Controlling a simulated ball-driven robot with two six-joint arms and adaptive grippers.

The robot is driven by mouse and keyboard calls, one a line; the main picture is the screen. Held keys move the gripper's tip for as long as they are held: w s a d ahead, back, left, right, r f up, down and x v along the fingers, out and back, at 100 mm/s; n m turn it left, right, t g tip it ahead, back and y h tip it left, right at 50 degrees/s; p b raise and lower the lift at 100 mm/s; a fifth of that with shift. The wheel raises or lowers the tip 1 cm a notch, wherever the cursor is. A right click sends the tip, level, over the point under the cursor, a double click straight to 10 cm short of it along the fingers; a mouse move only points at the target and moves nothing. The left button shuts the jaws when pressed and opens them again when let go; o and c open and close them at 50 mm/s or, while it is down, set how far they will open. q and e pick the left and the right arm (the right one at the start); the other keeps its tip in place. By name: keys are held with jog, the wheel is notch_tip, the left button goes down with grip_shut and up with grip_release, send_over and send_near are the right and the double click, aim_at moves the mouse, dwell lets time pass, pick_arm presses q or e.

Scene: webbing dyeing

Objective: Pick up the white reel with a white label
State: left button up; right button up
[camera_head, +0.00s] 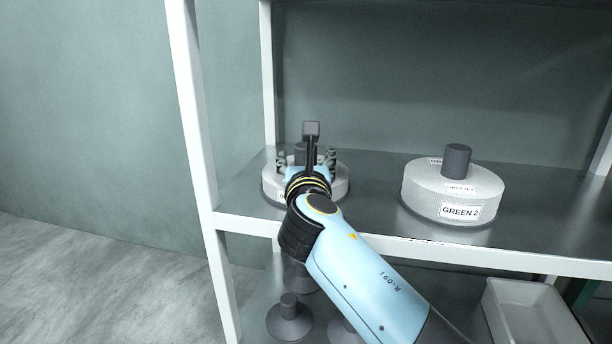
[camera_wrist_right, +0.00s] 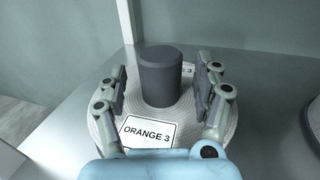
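A white reel (camera_head: 341,186) with a dark grey core stands on the shelf's left part, mostly hidden by my right arm in the head view. In the right wrist view the reel (camera_wrist_right: 190,122) carries a white label (camera_wrist_right: 147,131) reading "ORANGE 3". My right gripper (camera_head: 307,158) is over this reel. In the right wrist view its fingers (camera_wrist_right: 161,80) stand open on either side of the core (camera_wrist_right: 160,78), with a gap on each side. A second white reel (camera_head: 420,193) with white labels reading "GREEN 2" stands farther right. My left gripper is out of view.
The grey shelf (camera_head: 375,205) has white posts, one (camera_head: 195,110) close to the left of the ORANGE 3 reel. Bare shelf lies between the reels. Below are dark grey cone-shaped stands (camera_head: 289,320) and a white bin (camera_head: 530,315).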

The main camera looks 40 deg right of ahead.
grip_shut()
jog(key=shift+r, duration=0.15)
dwell(0.4)
